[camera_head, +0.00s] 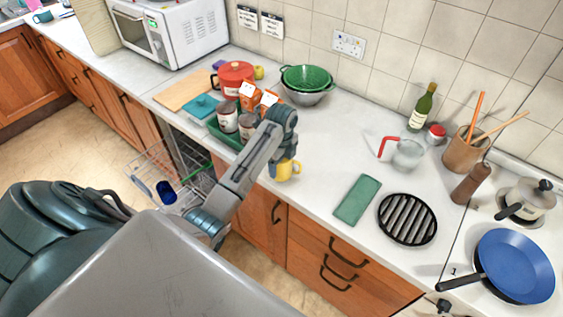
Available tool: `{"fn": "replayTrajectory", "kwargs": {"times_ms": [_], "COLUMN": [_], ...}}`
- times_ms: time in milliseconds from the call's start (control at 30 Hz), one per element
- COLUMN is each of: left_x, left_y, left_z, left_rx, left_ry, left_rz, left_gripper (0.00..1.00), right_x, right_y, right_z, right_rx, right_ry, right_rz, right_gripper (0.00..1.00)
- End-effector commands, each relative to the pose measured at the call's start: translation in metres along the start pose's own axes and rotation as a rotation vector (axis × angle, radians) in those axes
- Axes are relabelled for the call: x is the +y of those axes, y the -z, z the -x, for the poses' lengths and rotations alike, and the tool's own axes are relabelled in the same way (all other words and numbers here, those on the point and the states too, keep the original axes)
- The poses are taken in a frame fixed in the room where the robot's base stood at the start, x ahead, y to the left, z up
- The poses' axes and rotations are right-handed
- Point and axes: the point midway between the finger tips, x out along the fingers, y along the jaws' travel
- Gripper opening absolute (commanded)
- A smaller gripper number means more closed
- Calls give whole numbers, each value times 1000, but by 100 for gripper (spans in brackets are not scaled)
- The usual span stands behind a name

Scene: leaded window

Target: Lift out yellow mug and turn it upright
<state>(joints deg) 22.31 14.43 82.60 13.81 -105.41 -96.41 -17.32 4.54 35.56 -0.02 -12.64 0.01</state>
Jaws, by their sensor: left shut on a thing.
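The yellow mug (285,170) is at the front edge of the worktop, just below the end of my left arm. My left gripper (283,157) is shut on the yellow mug from above; its fingers are mostly hidden by the wrist. I cannot tell whether the mug touches the worktop. A wire dishwasher rack (140,180) is pulled out at the left, below the worktop, with a dark blue mug (166,193) in it. My right gripper is not in view.
A green tray with tins (228,116) and orange cartons (249,92) stands behind my left arm. A green cloth (357,199) and a black round trivet (407,219) lie to the right. The worktop (325,150) between mug and cloth is clear. A blue pan (515,262) sits at far right.

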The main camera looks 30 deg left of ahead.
Motion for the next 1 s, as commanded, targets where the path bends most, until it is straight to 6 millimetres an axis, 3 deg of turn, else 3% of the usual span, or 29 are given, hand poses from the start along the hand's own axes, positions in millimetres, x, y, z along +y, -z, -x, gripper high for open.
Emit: {"fn": "replayTrajectory", "kwargs": {"times_ms": [633,667,767,1000], "left_x": [0,0,0,0], "left_y": [0,0,0,0], "left_z": [-9,-9,-9,-9], "left_rx": [0,0,0,0], "left_ry": [-1,0,0,-1], "left_rz": [0,0,0,0], "left_gripper": [38,74,94,96], "right_x": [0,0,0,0], "right_y": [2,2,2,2], "right_z": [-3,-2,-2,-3], "right_rx": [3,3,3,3], "right_ry": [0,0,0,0], "right_rz": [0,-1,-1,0], "right_gripper": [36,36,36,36]}}
